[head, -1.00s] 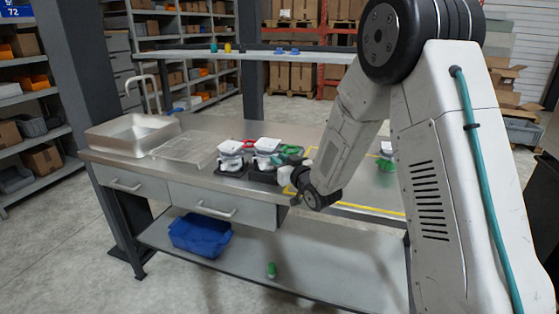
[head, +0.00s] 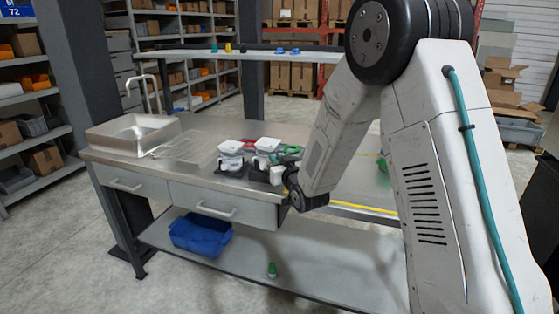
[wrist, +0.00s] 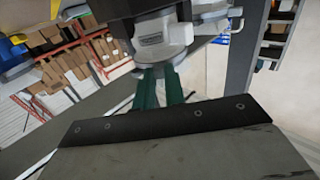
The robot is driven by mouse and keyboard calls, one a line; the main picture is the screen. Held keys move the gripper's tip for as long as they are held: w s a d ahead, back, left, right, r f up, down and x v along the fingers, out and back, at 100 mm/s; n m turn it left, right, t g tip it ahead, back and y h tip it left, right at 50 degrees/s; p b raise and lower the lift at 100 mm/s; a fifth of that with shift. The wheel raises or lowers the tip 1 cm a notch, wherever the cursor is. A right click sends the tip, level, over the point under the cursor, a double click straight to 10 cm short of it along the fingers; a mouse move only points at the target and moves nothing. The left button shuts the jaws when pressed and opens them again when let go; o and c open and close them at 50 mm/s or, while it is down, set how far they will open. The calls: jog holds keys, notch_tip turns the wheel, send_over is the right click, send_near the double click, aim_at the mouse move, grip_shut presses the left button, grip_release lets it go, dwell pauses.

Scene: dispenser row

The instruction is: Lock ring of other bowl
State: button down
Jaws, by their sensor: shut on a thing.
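My gripper (wrist: 160,86) shows in the wrist view as two green fingers, closed on the lower part of a pale grey-white round piece (wrist: 160,38). I cannot tell whether that piece is a ring or part of the bowl. In the head view my gripper is at the right unit's right front side, small and partly hidden by my wrist. Any ring's lock position is too small to read.
A metal basin (head: 120,138) and a clear tray (head: 185,149) are left on the steel bench (head: 215,126).

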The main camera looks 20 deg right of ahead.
jog(key=a+m+h, duration=0.1)
jog(key=m+h, duration=0.1)
jog(key=h, duration=0.1)
jog(key=a+m+h, duration=0.1)
jog(key=a+h, duration=0.1)
jog(key=h, duration=0.1)
jog(key=shift+m, duration=0.4)
jog(key=shift+w+a+m+g+h, duration=0.15)
jog(key=shift+a+m+g+h, duration=0.2)
jog(key=shift+m+h, duration=0.3)
jog(key=shift+w+a+m+g+h, duration=0.1)
jog(key=shift+a+m+g+h, duration=0.2)
jog(key=shift+h, duration=0.6)
jog(key=shift+w+a+m+g+h, duration=0.2)
jog(key=shift+m+g+h, duration=0.15)
jog(key=shift+m+h, duration=0.35)
jog(key=c, duration=1.7)
grip_release()
jog(key=v, duration=0.8)
